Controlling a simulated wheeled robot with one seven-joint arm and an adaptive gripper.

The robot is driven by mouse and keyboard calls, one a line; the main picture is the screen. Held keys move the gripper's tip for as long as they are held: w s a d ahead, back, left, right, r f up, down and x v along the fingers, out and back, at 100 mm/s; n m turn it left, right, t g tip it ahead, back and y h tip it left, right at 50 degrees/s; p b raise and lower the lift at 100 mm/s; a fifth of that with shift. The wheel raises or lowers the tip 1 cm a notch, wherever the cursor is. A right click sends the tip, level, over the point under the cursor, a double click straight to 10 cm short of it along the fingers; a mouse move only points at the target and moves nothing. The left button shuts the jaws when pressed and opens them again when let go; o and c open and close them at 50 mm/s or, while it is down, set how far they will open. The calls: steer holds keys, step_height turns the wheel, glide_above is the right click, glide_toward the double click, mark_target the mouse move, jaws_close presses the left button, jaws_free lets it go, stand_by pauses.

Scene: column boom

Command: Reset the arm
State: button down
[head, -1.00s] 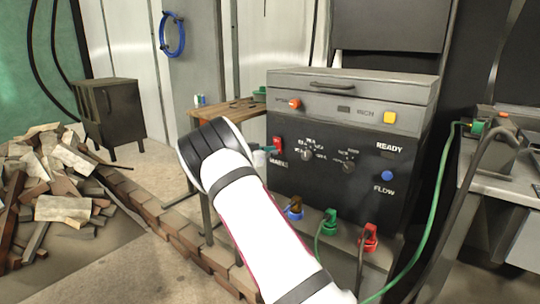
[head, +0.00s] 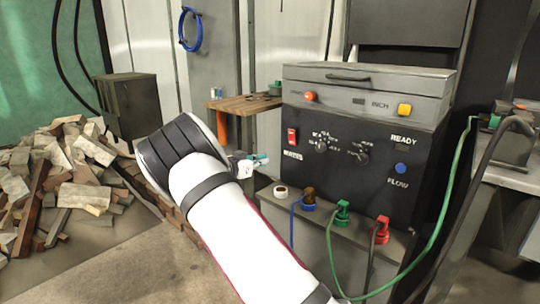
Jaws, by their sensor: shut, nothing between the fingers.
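My white arm (head: 245,235) with a dark-banded joint (head: 180,155) rises from the lower middle of the head view. My gripper (head: 258,160) shows small just right of that joint, in front of the machine's left side. Its teal fingertips are together and hold nothing. The rest of the gripper is hidden behind the arm.
A machine panel (head: 365,140) with knobs and buttons stands right of my gripper. Below it is a ledge (head: 345,228) with blue, green and red connectors and cables. A wooden table (head: 240,104) stands behind. A rubble heap (head: 70,180) lies left; floor at lower left is clear.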

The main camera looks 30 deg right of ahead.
steer(key=shift+s+a+f, duration=0.1)
steer(key=shift+a, duration=0.25)
stand_by(0.3)
